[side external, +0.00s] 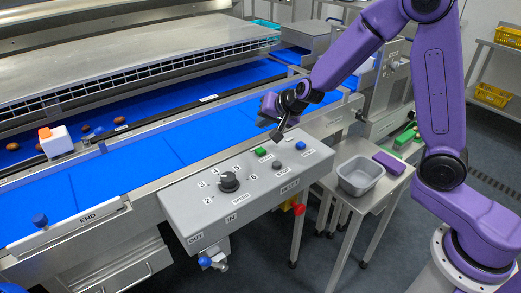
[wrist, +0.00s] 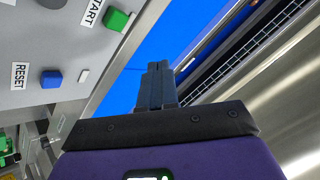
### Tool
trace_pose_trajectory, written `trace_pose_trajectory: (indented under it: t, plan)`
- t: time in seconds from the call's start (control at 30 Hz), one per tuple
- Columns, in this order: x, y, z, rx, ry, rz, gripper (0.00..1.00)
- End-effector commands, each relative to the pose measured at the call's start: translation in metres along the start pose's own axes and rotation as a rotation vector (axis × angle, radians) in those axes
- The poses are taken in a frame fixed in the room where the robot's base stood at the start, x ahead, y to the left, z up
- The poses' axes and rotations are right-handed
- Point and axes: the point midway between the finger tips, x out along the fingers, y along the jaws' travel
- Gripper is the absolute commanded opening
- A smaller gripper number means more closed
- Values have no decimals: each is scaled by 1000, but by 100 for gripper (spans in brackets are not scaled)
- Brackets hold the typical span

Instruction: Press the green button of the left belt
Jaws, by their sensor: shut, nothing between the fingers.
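The green button (side external: 261,152) sits on the top face of a grey control box (side external: 185,215), near its far edge. In the wrist view the green button (wrist: 116,19) is at the top, beside a START label. My gripper (side external: 277,136) is shut and empty, pointing down near the green button, up and to its right in the side view. In the wrist view the fingertips (wrist: 158,66) show together over the blue belt, to the right of and below the button. They look apart from it.
The box also carries a black dial (side external: 229,181), a grey STOP button (side external: 277,165) and a blue RESET button (side external: 300,145). The blue belt (side external: 150,150) runs behind. A grey tub (side external: 360,175) stands on a side table.

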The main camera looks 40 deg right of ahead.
Motion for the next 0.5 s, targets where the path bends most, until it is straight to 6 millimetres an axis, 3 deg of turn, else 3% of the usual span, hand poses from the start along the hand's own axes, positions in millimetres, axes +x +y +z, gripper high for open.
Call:
trace_pose_trajectory:
  t: [0.5]
  plan:
    - [38,28,28,-2,0,1,0]
